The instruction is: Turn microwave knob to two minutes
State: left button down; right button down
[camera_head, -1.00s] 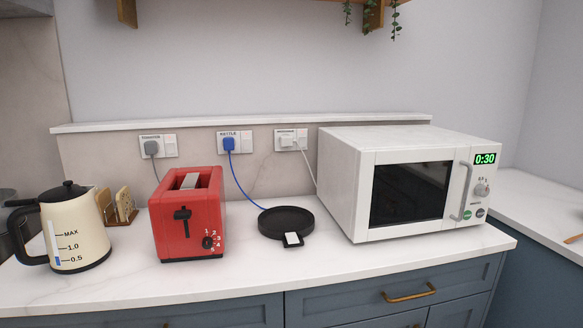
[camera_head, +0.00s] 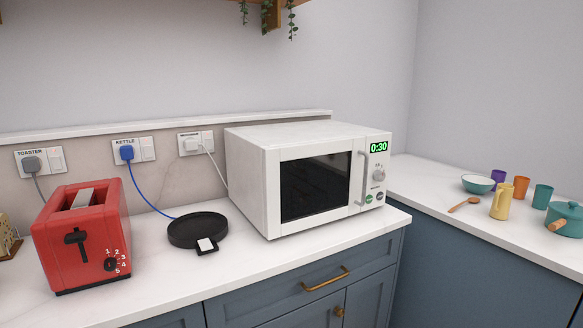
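The white microwave (camera_head: 255,190) stands on the counter in the middle of the head view, with its door shut. Its green display (camera_head: 379,147) reads 0:30. The round microwave knob (camera_head: 379,174) sits below the display, right of the vertical door handle (camera_head: 364,178). The knob's markings are too small to read. A green button and a dark button lie under the knob. Neither of my grippers is in view.
A red toaster (camera_head: 82,240) and a black kettle base (camera_head: 197,229) stand left of the microwave. The right counter (camera_head: 425,180) holds a bowl (camera_head: 478,184), cups, a yellow jug (camera_head: 501,202) and a teal pot (camera_head: 566,219). The counter before the microwave is narrow and clear.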

aim_at(379, 176)
jog(key=z, duration=1.5)
jog(key=i, duration=2)
jog(key=u, duration=2.95)
